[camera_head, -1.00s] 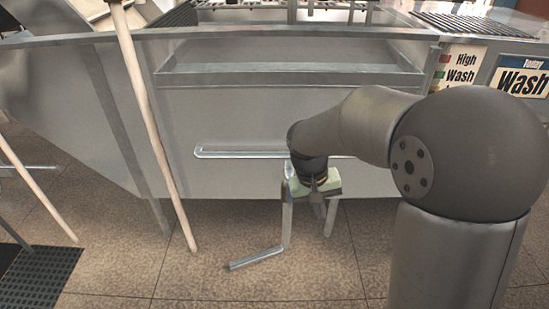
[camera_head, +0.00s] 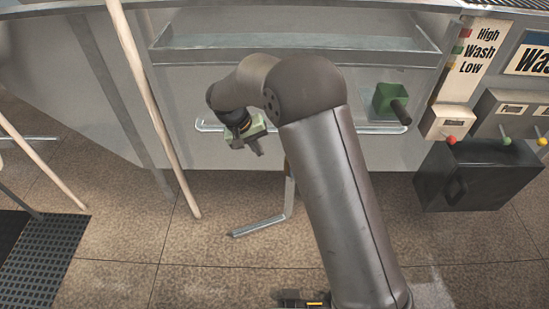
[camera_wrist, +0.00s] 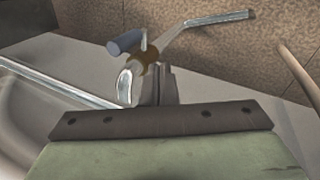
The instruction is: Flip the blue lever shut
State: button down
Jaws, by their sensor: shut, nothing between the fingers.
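In the wrist view a dull blue lever grip (camera_wrist: 125,42) sticks out to the left of a brass-coloured valve fitting (camera_wrist: 149,56) on a silver pipe (camera_wrist: 60,82). My gripper (camera_wrist: 158,80) is shut and empty, its fingers just in front of the fitting. Whether they touch it or the lever, I cannot tell. In the head view my gripper (camera_head: 250,148) is at the front of the steel sink, by the horizontal pipe (camera_head: 340,130). The lever is not distinguishable there, behind my gripper and arm.
The pipe's angled end (camera_head: 262,225) hangs below the sink. A wooden pole (camera_head: 160,120) leans left of my gripper. At right are a green box (camera_head: 388,98) with a dark handle and a black box (camera_head: 478,175). A dark mat (camera_head: 40,255) lies at lower left.

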jog(key=w+d+f+b, duration=0.1)
jog(key=d+f+b, duration=0.2)
jog(key=d+f, duration=0.4)
jog(key=shift+w+d+f+b, duration=0.2)
jog(key=shift+w+f+b, duration=0.2)
jog(key=shift+f, duration=0.55)
jog(key=shift+r, duration=0.1)
